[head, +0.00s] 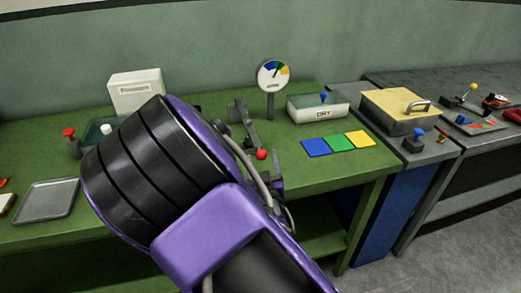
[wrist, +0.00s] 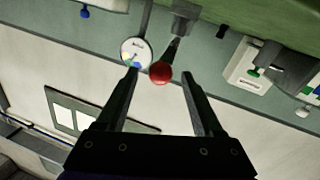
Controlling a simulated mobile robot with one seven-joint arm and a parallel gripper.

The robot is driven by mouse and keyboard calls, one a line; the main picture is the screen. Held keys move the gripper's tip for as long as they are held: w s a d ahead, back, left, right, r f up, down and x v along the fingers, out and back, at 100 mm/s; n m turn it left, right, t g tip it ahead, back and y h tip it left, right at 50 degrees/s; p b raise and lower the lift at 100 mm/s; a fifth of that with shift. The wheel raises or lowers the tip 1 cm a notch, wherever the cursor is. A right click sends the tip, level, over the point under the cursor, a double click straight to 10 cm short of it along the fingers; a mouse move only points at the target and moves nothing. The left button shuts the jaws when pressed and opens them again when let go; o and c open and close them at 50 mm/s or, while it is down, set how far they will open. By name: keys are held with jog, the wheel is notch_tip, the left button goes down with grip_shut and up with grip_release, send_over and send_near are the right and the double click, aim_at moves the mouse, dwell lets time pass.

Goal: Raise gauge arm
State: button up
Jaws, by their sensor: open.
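The gauge arm is a grey lever (head: 249,135) on a bracket on the green bench, with a red ball (head: 261,154) at its end. In the head view it slopes down toward the bench front. In the wrist view the red ball (wrist: 161,73) shows between the tips of my open, empty gripper (wrist: 159,76); I cannot tell the depth gap. A round dial gauge (head: 273,73) with blue, green and yellow sectors stands on a post behind; it also shows in the wrist view (wrist: 136,53). My purple and black arm hides most of the gripper in the head view.
Blue, green and yellow squares (head: 338,143) lie right of the lever, with a white DRY box (head: 318,107) behind. A white box (head: 136,90), a red-knobbed part (head: 70,142) and a grey tray (head: 46,201) are left. A yellow-topped box (head: 400,110) stands farther right.

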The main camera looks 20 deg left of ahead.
aim_at(261, 146)
jog(key=x, duration=0.6)
jog(key=shift+d, duration=0.1)
jog(key=c, duration=1)
grip_shut()
